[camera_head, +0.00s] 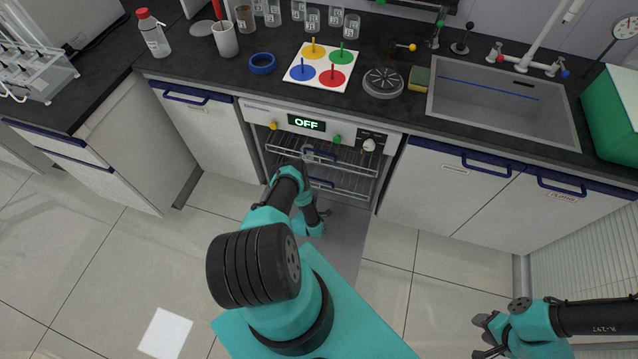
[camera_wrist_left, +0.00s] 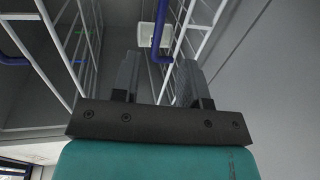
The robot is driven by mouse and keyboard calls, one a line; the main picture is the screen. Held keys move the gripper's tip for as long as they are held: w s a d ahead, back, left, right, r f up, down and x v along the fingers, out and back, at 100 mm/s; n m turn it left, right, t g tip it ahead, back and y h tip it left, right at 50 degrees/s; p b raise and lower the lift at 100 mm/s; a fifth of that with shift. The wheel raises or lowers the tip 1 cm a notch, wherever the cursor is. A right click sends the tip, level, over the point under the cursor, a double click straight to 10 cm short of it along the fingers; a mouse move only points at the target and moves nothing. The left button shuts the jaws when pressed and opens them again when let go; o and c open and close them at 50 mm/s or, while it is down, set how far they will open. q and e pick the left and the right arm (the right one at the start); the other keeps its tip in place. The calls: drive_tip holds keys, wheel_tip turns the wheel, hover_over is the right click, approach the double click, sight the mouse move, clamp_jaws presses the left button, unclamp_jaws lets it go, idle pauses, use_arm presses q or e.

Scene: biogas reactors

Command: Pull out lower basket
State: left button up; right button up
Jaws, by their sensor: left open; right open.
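The dishwasher-like appliance (camera_head: 306,122) stands open below the counter, its display reading OFF. My right gripper (camera_head: 484,336) is open and empty at lower right.
Cabinets with blue handles (camera_head: 490,163) flank the appliance. The counter holds a sink (camera_head: 500,95), a colored peg board (camera_head: 320,66), a blue ring (camera_head: 261,64) and glassware.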

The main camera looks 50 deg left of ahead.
use_arm(q)
drive_tip(key=x, duration=0.9)
drive_tip(key=shift+a, duration=0.15)
drive_tip(key=shift+w, duration=0.15)
clamp_jaws()
idle(0.4)
